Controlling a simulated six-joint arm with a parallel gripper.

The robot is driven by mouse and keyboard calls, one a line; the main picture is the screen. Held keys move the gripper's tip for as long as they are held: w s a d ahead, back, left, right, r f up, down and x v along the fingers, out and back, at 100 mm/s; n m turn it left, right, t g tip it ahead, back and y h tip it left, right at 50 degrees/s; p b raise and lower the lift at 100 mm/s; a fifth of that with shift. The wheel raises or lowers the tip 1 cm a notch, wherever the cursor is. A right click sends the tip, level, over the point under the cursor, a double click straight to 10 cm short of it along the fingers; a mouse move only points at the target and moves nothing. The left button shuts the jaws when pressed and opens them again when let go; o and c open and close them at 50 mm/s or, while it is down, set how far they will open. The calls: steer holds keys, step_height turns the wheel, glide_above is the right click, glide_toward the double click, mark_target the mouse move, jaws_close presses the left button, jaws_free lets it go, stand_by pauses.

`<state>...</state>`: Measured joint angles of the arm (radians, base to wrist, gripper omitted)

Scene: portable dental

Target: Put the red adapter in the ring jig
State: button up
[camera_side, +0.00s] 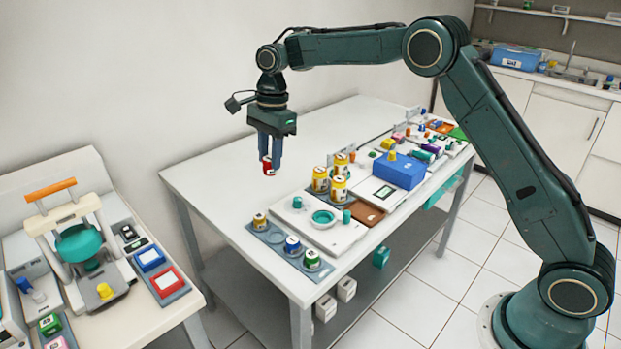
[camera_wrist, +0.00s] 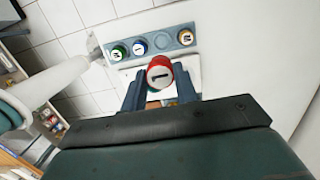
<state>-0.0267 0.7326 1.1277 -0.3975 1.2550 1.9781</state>
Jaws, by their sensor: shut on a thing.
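My gripper (camera_side: 267,156) is shut on the red adapter (camera_side: 268,169) and holds it in the air above the white table's left part. In the wrist view the red adapter (camera_wrist: 159,75) sits between the two blue fingers, its pale end marked with a dark "1" facing the camera. A white plate with a round ring and teal centre, which looks like the ring jig (camera_side: 338,232), lies on the table to the right of and below the gripper. The adapter is well apart from it. In the wrist view the ring is hidden behind the adapter and gripper.
A grey-blue rack (camera_side: 276,238) at the table's front edge holds yellow, blue and green-topped adapters, with one empty place. Several yellow jars (camera_side: 339,188) stand behind the ring. A blue box (camera_side: 399,171) is farther right. The table's back left is clear.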

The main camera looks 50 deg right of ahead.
steer(key=shift+d+f, duration=0.1)
stand_by(0.4)
steer(key=shift+s+d+f, duration=0.1)
steer(key=shift+d+f, duration=0.35)
steer(key=s+d+f+m, duration=0.4)
steer(key=s+d+f, duration=0.1)
steer(key=d+f, duration=0.5)
steer(key=shift+s+d+m+t, duration=0.2)
steer(key=shift+d+m+t, duration=0.1)
steer(key=shift+d, duration=0.15)
steer(key=shift+f, duration=0.2)
steer(key=shift+f, duration=3.35)
steer(key=shift+f, duration=0.1)
steer(key=o, duration=1)
steer(key=shift+o, duration=0.2)
